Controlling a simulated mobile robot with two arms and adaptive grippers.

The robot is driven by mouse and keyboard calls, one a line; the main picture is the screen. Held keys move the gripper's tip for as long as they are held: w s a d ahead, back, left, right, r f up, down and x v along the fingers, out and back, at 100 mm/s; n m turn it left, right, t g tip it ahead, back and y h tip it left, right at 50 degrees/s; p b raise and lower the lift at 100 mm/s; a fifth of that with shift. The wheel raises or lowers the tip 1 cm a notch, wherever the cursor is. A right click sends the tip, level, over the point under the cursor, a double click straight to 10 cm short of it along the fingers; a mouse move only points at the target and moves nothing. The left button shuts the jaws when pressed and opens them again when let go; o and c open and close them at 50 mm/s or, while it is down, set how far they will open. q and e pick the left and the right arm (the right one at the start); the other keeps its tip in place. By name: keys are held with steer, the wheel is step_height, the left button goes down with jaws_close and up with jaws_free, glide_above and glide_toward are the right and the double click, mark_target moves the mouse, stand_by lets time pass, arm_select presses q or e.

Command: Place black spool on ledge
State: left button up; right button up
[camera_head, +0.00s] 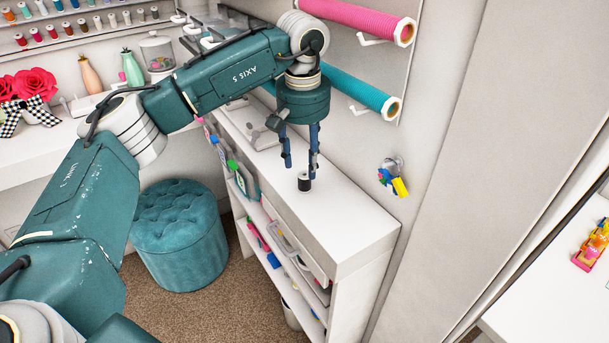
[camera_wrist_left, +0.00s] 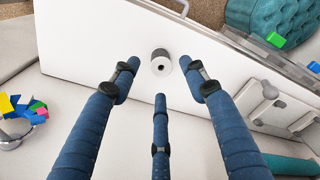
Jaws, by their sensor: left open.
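The black spool (camera_head: 304,182) stands upright on the white top of a low cabinet (camera_head: 345,223), near its middle. It also shows in the left wrist view (camera_wrist_left: 161,63), where its side looks dark and its end pale with a small hole. My left gripper (camera_head: 301,169) points down just above the spool, open and empty. In the wrist view its three fingers (camera_wrist_left: 160,80) spread apart, with the spool a little beyond the fingertips and not held. Narrow ledges (camera_head: 75,40) with several colored spools are on the wall at the upper left. My right gripper is not in view.
Pink (camera_head: 365,18) and teal (camera_head: 360,92) rolls stick out from the wall. A holder with colorful pieces (camera_head: 393,180) hangs on the wall at right. A teal tufted stool (camera_head: 180,235) stands on the carpet. The cabinet's near end is clear.

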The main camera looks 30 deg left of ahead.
mark_target(304, 177)
arm_select(q)
steer(key=r, duration=0.5)
steer(key=shift+s+r, duration=0.25)
steer(key=shift+r, duration=0.1)
